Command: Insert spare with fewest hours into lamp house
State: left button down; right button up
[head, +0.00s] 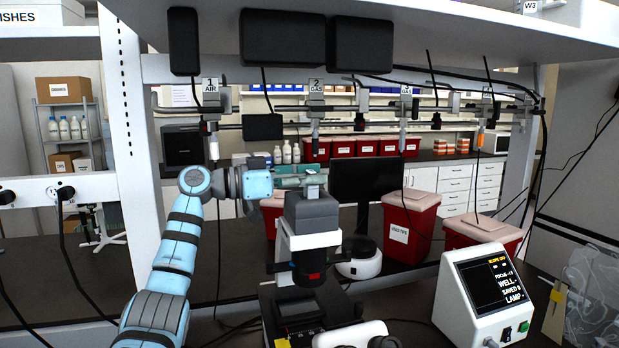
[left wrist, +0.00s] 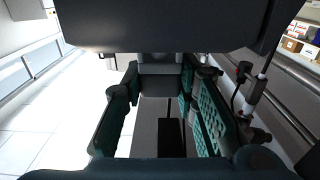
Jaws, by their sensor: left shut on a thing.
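The microscope (head: 305,250) stands on the dark bench with a dark grey box-shaped lamp house (head: 311,210) on top. My left gripper (head: 312,182) reaches in from the left, right above the lamp house. Its teal fingers are shut on a small grey part (head: 312,191), probably a lamp spare; its label and hours cannot be read. In the left wrist view the fingers (left wrist: 160,112) stand either side of a grey block (left wrist: 160,84). Whether the held part touches or sits inside the lamp house cannot be told. My right gripper is out of view.
A control box (head: 487,290) with a lit screen stands at the right. Red bins (head: 410,228) and a dark monitor (head: 365,190) stand behind the microscope. A rail with valves (head: 315,110) and hanging cables crosses above. A clear bag (head: 592,300) lies at far right.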

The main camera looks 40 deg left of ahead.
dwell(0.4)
pick_arm(q)
jog(key=shift+f+b, duration=0.7)
jog(key=shift+f, duration=0.1)
jog(key=shift+f, duration=0.1)
jog(key=shift+f, duration=0.2)
jog(key=shift+r+p, duration=0.4)
jog(key=shift+r, duration=0.2)
